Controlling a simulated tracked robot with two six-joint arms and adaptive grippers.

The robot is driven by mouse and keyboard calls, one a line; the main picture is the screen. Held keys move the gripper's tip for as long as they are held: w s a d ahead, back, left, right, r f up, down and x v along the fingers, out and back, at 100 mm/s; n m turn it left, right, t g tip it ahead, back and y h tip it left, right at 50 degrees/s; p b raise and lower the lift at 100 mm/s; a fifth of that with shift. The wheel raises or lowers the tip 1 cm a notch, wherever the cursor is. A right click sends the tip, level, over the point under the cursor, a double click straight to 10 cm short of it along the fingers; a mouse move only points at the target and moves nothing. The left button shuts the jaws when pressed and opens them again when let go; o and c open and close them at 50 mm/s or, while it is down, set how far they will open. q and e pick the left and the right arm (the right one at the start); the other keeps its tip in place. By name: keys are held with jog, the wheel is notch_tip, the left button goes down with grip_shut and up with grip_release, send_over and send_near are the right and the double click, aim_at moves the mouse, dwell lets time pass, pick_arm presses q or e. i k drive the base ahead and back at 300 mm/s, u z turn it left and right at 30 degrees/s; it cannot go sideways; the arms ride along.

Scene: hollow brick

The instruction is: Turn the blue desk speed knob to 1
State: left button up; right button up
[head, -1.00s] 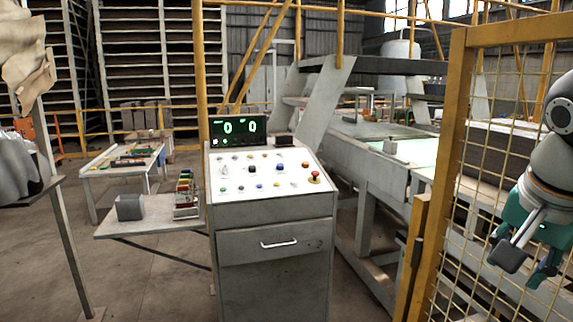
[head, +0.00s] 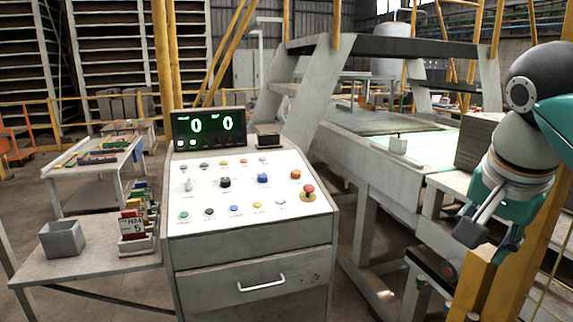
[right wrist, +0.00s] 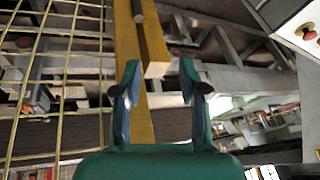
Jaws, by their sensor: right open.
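The control desk (head: 250,242) stands in the middle of the head view, with a sloped white panel of buttons and knobs. A blue knob (head: 263,178) sits right of centre in the panel's middle row, beside a black knob (head: 225,182). Its pointer setting is too small to read. The display (head: 209,128) behind the panel shows two zeros. My right gripper (head: 487,236) is open and empty, well to the right of the desk. In the right wrist view the open fingers (right wrist: 158,85) point toward a yellow post. The desk's corner shows at top right there. My left gripper is not in view.
A yellow post and mesh fence (head: 495,285) stand close to my right gripper. A red mushroom button (head: 308,192) is at the panel's right edge. A side shelf with a grey box (head: 63,239) and card rack (head: 136,230) adjoins the desk's left side.

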aim_at(263, 178)
jog(key=z, duration=0.05)
jog(key=i, duration=1.2)
jog(key=u, duration=1.15)
jog(key=i, duration=0.5)
jog(key=z, duration=0.05)
